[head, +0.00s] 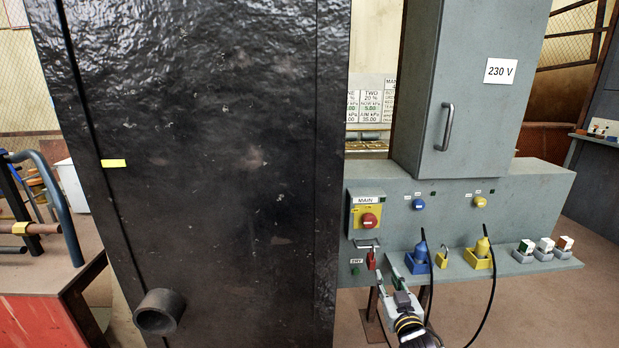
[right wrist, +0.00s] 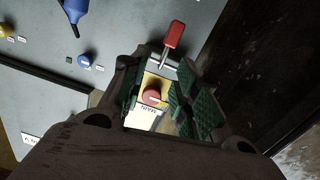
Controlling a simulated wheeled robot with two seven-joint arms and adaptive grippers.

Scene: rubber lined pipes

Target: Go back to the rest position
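My right gripper (head: 388,280) is in front of the grey electrical panel (head: 520,205), low and right of the black slab. In the right wrist view its two green-padded fingers (right wrist: 163,98) stand apart with nothing held between them. The red MAIN knob (head: 369,220) on its yellow plate shows through the gap, beyond the fingers (right wrist: 152,95). A red-handled piece (head: 371,260) is close to the fingertips in the head view; in the wrist view it is just past them (right wrist: 174,36). Whether they touch is unclear. My left gripper is not in view.
A tall black slab (head: 210,150) fills the left centre. The panel's shelf holds a blue plug (head: 420,252), a yellow plug (head: 482,247), a padlock (head: 441,258) and several small switch blocks (head: 545,248). Black cables hang down. A red bench (head: 40,318) stands at left.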

